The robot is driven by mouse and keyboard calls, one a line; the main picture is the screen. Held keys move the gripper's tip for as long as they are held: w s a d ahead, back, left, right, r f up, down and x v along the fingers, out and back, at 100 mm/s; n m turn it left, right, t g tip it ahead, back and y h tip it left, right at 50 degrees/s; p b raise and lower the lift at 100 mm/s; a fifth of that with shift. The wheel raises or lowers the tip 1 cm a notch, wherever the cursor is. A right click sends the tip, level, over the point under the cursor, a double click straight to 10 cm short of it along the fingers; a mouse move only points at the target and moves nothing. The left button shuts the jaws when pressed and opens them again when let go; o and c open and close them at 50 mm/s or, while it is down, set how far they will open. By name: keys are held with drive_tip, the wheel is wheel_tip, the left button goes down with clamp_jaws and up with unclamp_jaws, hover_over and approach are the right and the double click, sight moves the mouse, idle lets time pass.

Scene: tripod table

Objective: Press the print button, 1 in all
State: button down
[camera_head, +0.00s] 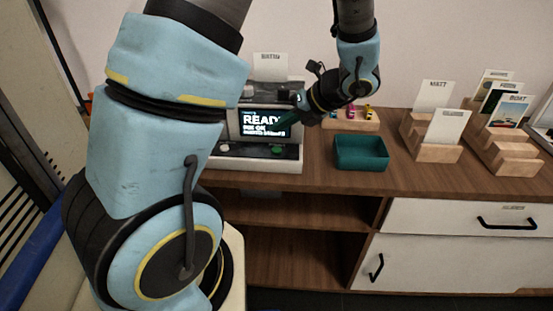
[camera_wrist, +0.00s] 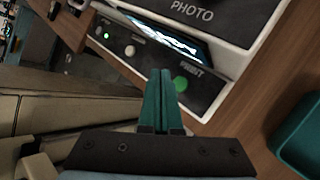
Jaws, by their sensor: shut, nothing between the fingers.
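The print button is a round green button (camera_wrist: 181,84) on the dark sloping panel of a white photo printer (camera_wrist: 225,45), beside the word PRINT. In the head view the button (camera_head: 277,149) shows on the right part of the panel, below a lit screen (camera_head: 262,124) that reads READY. My gripper (camera_wrist: 160,73) is shut and empty, its teal fingers pressed together. In the wrist view the fingertips lie just left of the button and leave it in sight. In the head view my gripper (camera_head: 287,119) is in front of the screen's right side, above the button. The gap's depth is unclear.
A pale button (camera_wrist: 129,51) and a small green light (camera_wrist: 106,35) sit further left on the panel. A teal bin (camera_head: 361,152) stands right of the printer. Wooden card holders (camera_head: 432,145) are further right. My arm covers the left of the head view.

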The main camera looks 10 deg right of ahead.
sight(280, 151)
drive_tip(key=shift+f+b, duration=0.65)
drive_tip(key=shift+f, duration=1.2)
drive_tip(key=shift+f, duration=0.1)
idle(0.5)
drive_tip(key=shift+f, duration=0.35)
drive_tip(key=shift+f, duration=0.45)
idle(0.6)
drive_tip(key=shift+r, duration=0.1)
drive_tip(key=shift+r+p, duration=0.8)
drive_tip(key=shift+p, duration=0.05)
drive_tip(key=shift+r, duration=0.1)
wheel_tip(280, 151, up, 5)
drive_tip(key=p, duration=0.5)
idle(0.6)
